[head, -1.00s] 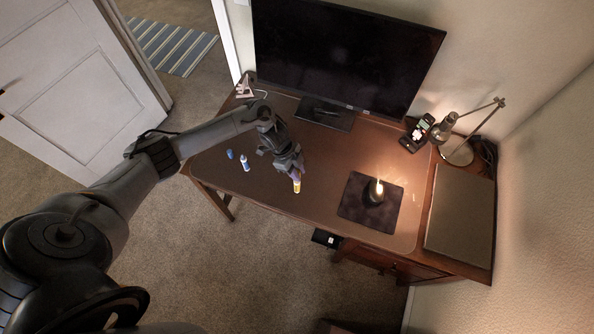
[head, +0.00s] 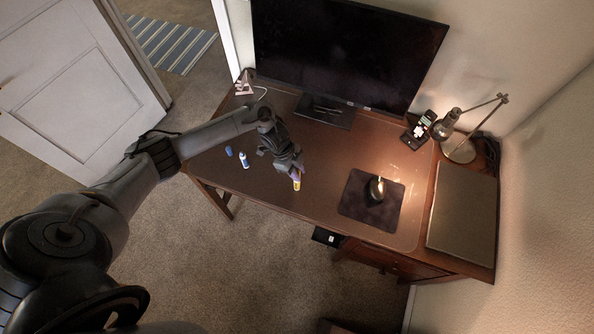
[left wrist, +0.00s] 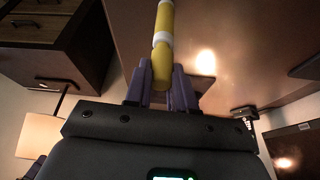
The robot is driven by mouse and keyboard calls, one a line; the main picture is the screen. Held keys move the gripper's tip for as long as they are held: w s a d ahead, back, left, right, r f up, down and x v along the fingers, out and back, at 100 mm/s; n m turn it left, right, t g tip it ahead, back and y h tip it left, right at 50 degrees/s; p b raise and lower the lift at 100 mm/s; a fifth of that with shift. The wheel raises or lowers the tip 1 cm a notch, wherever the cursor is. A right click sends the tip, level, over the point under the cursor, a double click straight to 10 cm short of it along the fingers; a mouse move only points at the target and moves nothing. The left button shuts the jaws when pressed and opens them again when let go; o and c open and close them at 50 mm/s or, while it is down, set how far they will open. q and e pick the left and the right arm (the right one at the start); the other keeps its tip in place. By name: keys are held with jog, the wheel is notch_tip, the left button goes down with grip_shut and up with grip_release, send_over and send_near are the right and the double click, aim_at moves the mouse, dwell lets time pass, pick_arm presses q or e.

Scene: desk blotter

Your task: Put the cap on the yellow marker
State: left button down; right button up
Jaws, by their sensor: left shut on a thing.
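The yellow marker (head: 297,186) stands near the desk's front edge, below my left gripper (head: 294,172). In the left wrist view the marker's yellow body (left wrist: 165,15) runs to the top edge, with a white band (left wrist: 163,39) around it. My left gripper (left wrist: 163,80) is shut on a yellow piece, apparently the cap (left wrist: 159,62), in line with the marker and meeting the white band. The fingers hide part of this piece. I cannot tell how far it is seated. My right gripper is not in view.
A blue cap (head: 229,152) and a blue and white marker (head: 244,160) stand to the left on the desk (head: 300,212). A mouse (head: 376,189) rests on a dark pad (head: 355,206) to the right. The monitor (head: 345,50) stands behind.

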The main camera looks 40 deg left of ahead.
pick_arm(q)
jog(key=shift+f, duration=0.3)
jog(key=c, duration=0.9)
grip_release()
jog(key=shift+o, duration=0.2)
jog(key=shift+r, duration=0.1)
jog(key=v, duration=1.1)
jog(key=shift+b, duration=0.35)
